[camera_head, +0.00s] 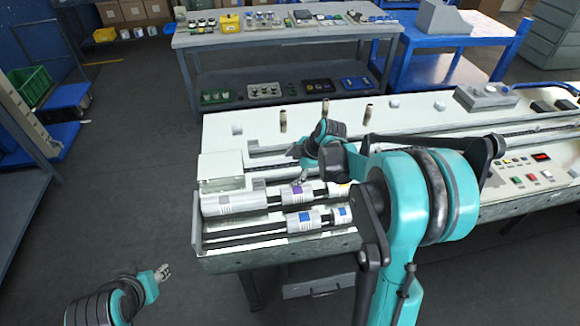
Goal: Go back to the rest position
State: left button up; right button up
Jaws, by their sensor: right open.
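My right arm, teal and black, reaches over the flow wrapper (225,262) from the lower right. My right gripper (302,168) is open above the rollers at the machine's left part; its fingers are small and partly hidden by the wrist. A roller with a purple-marked sleeve (292,197) lies just below it, and a roller with blue marks (302,221) lies in front of that. I see nothing held in the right gripper. My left gripper (162,272) is low at the lower left, over the floor and apart from the machine; its jaw opening is too small to judge.
A control panel (530,178) with coloured buttons is on the machine's right. A grey table (290,40) with small parts stands behind, beside a blue bench (450,45). The floor (130,190) between is clear.

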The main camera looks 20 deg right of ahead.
dwell(0.6)
jog(key=s+a+r+m+h, duration=0.1)
jog(key=s+a+r+m, duration=0.25)
jog(key=s, duration=0.25)
jog(key=s+a+r+m, duration=0.2)
jog(key=s+r+m, duration=0.15)
jog(key=s, duration=0.25)
jog(key=s+a+m+t+h+b, duration=0.1)
jog(key=s+a+m+t, duration=0.1)
jog(key=s+m, duration=0.7)
jog(key=s+f, duration=0.1)
jog(key=s, duration=0.2)
jog(key=shift+s+h, duration=0.15)
jog(key=shift+h, duration=0.25)
